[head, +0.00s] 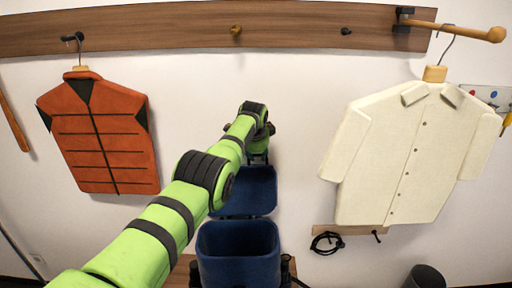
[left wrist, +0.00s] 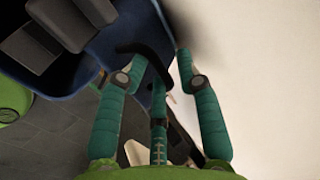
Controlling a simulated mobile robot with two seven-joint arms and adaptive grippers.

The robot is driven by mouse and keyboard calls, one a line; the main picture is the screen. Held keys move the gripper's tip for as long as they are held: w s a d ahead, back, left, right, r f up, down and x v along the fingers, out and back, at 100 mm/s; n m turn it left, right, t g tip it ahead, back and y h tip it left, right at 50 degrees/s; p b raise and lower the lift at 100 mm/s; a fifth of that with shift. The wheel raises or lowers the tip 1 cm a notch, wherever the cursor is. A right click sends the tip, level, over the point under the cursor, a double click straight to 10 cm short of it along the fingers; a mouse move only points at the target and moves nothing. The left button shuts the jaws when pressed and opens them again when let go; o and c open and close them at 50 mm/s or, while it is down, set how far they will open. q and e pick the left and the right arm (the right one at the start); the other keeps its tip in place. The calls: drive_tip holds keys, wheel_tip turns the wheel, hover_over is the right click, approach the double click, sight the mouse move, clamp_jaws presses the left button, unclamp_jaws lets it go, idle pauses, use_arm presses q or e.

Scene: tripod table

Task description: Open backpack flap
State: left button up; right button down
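The dark blue backpack (head: 238,262) stands low in the middle of the head view, its top open. Its blue flap (head: 246,192) is raised behind the opening, towards the wall. My left gripper (head: 257,150) is at the flap's top edge, partly hidden behind my own wrist. In the left wrist view, my left gripper (left wrist: 162,58) has its teal fingers apart. A black curved strap (left wrist: 147,57) lies between or just beyond the fingertips; I cannot tell whether they touch it. Blue fabric (left wrist: 96,52) shows beside them. My right gripper is not in view.
An orange vest (head: 100,140) hangs at the left and a cream shirt (head: 405,160) at the right, from a wooden wall rail (head: 180,30). A dark bin (head: 426,277) stands at bottom right. Wall space between vest and shirt is clear around my gripper.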

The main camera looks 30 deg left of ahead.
use_arm(q)
drive_tip(key=shift+w+a+r, duration=0.1)
drive_tip(key=shift+w+r, duration=0.05)
drive_tip(key=shift+r, duration=0.7)
drive_tip(key=s+v, duration=0.1)
drive_tip(key=v, duration=1)
drive_tip(key=shift+f, duration=0.35)
drive_tip(key=shift+f, duration=0.15)
